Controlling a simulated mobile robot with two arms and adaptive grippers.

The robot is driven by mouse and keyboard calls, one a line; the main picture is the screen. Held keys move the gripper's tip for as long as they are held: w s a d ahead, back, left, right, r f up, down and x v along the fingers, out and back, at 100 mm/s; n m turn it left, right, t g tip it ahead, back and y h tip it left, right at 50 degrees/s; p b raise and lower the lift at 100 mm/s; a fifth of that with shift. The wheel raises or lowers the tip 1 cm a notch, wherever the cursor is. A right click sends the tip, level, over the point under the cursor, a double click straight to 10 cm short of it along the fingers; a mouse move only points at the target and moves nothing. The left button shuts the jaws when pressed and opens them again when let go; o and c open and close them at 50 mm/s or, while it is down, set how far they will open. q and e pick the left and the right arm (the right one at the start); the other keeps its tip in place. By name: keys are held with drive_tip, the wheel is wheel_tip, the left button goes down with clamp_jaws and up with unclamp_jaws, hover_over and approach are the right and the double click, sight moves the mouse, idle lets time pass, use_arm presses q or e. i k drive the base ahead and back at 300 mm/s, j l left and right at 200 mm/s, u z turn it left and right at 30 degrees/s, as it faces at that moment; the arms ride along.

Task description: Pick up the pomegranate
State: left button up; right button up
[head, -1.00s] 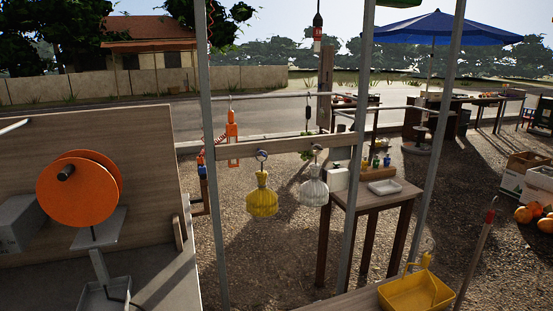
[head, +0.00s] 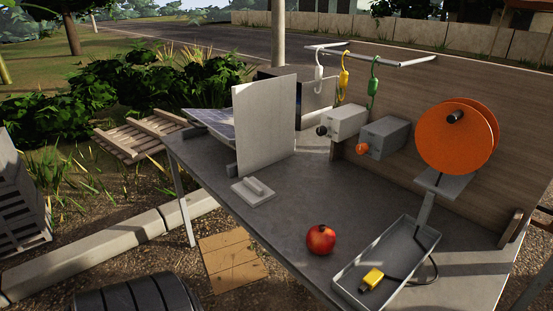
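The pomegranate (head: 321,239) is a round red fruit in the head view. It sits on the grey table (head: 290,217) near its front edge, just left of a grey metal tray. Neither of my grippers shows in the view.
The grey tray (head: 345,279) holds a yellow plug (head: 371,279) with a dark cable. An orange reel (head: 457,136) stands behind it. Two grey boxes (head: 349,121) and a white upright panel (head: 264,127) stand farther back. Bare tabletop lies left of and behind the pomegranate.

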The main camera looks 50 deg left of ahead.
sight(320, 240)
drive_tip(key=u, duration=1.35)
